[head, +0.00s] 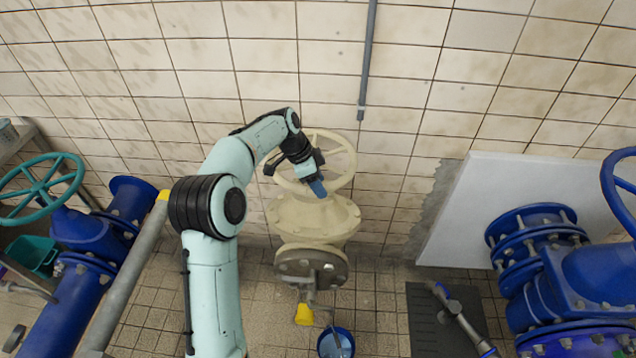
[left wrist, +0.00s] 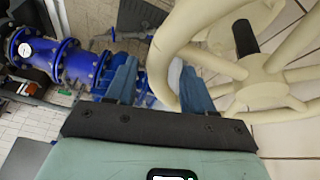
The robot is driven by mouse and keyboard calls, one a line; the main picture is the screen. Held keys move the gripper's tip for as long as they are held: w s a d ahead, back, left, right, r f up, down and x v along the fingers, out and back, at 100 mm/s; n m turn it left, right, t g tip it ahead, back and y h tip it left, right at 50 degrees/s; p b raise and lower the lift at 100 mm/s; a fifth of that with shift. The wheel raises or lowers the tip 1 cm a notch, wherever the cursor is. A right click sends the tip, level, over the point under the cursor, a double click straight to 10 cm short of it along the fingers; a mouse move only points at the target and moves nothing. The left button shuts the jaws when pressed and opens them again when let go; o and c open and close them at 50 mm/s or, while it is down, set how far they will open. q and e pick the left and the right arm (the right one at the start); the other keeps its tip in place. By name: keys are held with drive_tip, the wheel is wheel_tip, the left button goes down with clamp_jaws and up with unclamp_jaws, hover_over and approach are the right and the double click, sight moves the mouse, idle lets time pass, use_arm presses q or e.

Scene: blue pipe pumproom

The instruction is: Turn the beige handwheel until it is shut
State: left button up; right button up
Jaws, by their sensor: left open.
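The beige handwheel (head: 349,160) sits on top of a beige valve body (head: 315,222) near the tiled wall. It also fills the upper right of the left wrist view (left wrist: 170,45), with its spokes, hub and a dark stub. My left gripper (head: 316,186) is at the front of the wheel in the head view. In the left wrist view its two blue fingers (left wrist: 158,88) are apart, and the rim appears to run down between them. Whether either finger touches the rim cannot be told. My right gripper is not in view.
Blue pipework with a teal handwheel (head: 40,188) stands at the left. A blue valve (head: 590,285) stands at the right by a white panel (head: 490,210). A blue bucket (head: 335,342) and a dark mat (head: 425,325) are on the floor. A grey conduit (head: 368,60) runs down the wall.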

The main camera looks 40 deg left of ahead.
use_arm(q)
drive_tip(key=p+v, duration=0.1)
drive_tip(key=v, duration=1.2)
drive_tip(key=shift+p, duration=0.3)
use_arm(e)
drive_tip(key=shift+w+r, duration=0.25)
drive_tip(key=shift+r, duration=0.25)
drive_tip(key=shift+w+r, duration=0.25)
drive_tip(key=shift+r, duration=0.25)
use_arm(q)
drive_tip(key=shift+s, duration=0.15)
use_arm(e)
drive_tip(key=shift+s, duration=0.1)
